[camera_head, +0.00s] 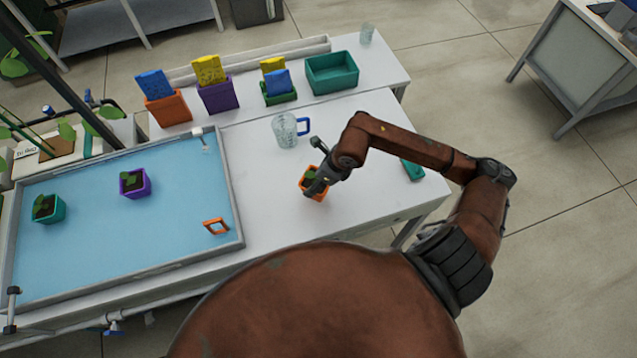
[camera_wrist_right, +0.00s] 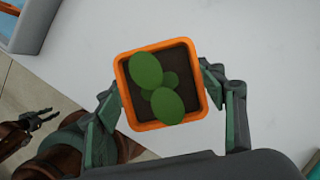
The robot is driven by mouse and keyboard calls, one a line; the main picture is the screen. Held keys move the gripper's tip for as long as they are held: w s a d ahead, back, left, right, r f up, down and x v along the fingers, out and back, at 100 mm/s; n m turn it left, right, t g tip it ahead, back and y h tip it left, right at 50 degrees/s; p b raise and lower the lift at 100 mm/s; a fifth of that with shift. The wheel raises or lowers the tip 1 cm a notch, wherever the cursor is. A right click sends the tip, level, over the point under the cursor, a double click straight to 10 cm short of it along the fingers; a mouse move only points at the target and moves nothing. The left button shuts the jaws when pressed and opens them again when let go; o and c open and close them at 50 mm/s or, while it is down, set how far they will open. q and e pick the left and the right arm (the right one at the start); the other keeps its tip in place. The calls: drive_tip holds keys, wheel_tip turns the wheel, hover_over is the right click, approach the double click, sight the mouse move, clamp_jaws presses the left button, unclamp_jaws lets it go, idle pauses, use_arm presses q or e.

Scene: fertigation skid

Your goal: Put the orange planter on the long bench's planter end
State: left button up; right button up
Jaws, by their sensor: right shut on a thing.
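The orange planter (camera_head: 311,193) is a small square pot with dark soil and round green leaves. In the right wrist view the orange planter (camera_wrist_right: 163,125) sits upright between the two fingers. My right gripper (camera_head: 317,180) is shut on its opposite sides, over the white long bench (camera_head: 365,200) right of the blue tray. I cannot tell whether the pot touches the bench top. My left gripper (camera_wrist_right: 42,119) shows only at the left edge of the right wrist view, away from the planter, empty with its fingers apart.
The blue tray (camera_head: 100,240) holds a teal planter (camera_head: 47,208), a purple planter (camera_head: 135,183) and an orange square frame (camera_head: 216,226). A clear jug (camera_head: 286,130) stands behind my gripper. A teal item (camera_head: 412,170) lies right. Colored pots and a green bin (camera_head: 332,72) line the back.

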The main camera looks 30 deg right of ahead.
drive_tip(key=shift+w+d+f, duration=0.15)
drive_tip(key=shift+d+f, duration=0.15)
drive_tip(key=shift+f, duration=0.1)
drive_tip(key=shift+w+d+f, duration=0.1)
drive_tip(key=shift+d+f, duration=0.05)
drive_tip(key=shift+f, duration=0.75)
drive_tip(key=shift+d+f, duration=0.1)
drive_tip(key=shift+f, duration=0.8)
drive_tip(key=shift+f, duration=0.1)
drive_tip(key=o, duration=1.3)
drive_tip(key=v, duration=1.2)
drive_tip(key=shift+d, duration=0.1)
